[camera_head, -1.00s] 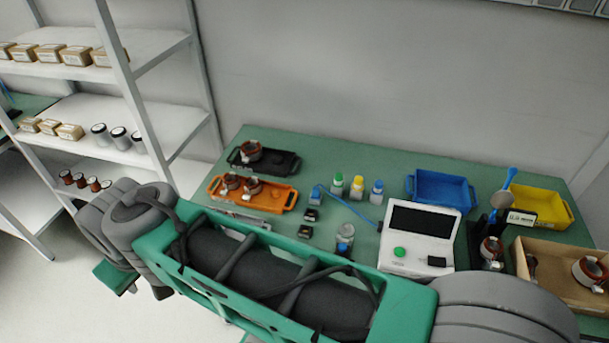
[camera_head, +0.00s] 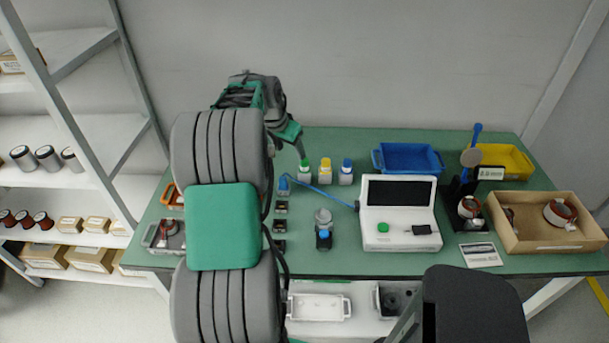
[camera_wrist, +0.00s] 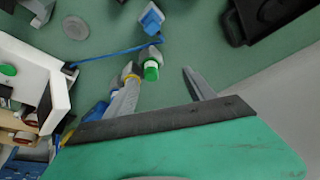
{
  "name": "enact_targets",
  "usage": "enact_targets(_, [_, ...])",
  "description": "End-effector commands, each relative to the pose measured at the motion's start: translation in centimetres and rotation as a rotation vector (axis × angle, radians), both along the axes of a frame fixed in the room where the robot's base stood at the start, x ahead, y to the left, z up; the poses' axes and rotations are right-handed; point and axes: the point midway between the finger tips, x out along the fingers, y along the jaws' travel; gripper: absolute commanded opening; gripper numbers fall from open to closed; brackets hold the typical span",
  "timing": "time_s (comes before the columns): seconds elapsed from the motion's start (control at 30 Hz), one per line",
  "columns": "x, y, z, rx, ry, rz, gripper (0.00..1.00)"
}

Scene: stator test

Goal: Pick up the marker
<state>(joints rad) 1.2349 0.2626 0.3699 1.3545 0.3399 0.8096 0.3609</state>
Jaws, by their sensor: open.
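I cannot pick out a marker with certainty. Small white bottles stand in a row at the back of the green table: a green-capped bottle (camera_head: 305,170), a yellow-capped bottle (camera_head: 325,172) and a blue-capped bottle (camera_head: 346,172). My gripper (camera_head: 299,150) is at the back of the table, by the green-capped bottle. In the wrist view my gripper (camera_wrist: 160,72) is open, with two separate fingers. The green-capped bottle (camera_wrist: 151,71) shows between the fingertips; I cannot tell if they touch it. The left finger partly hides the bottles beside it.
A blue connector (camera_head: 283,184) on a blue cable lies in front of the bottles. A white tester (camera_head: 397,230), a blue bin (camera_head: 408,147), a yellow bin (camera_head: 527,172) and a cardboard box (camera_head: 520,238) are to the right. My arm hides much of the table's left.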

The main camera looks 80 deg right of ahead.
Motion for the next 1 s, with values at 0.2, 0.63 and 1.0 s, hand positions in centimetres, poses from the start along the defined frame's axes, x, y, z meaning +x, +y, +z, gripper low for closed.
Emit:
enact_targets(0.2, [-2.7, -1.8, -2.5, 0.000, 0.002, -0.061, 0.63])
enact_targets(0.63, [-3.7, -3.9, -7.9, -0.003, 0.001, -0.056, 0.63])
enact_targets(1.0, [-3.7, -3.9, -8.0, -0.003, 0.000, -0.055, 0.47])
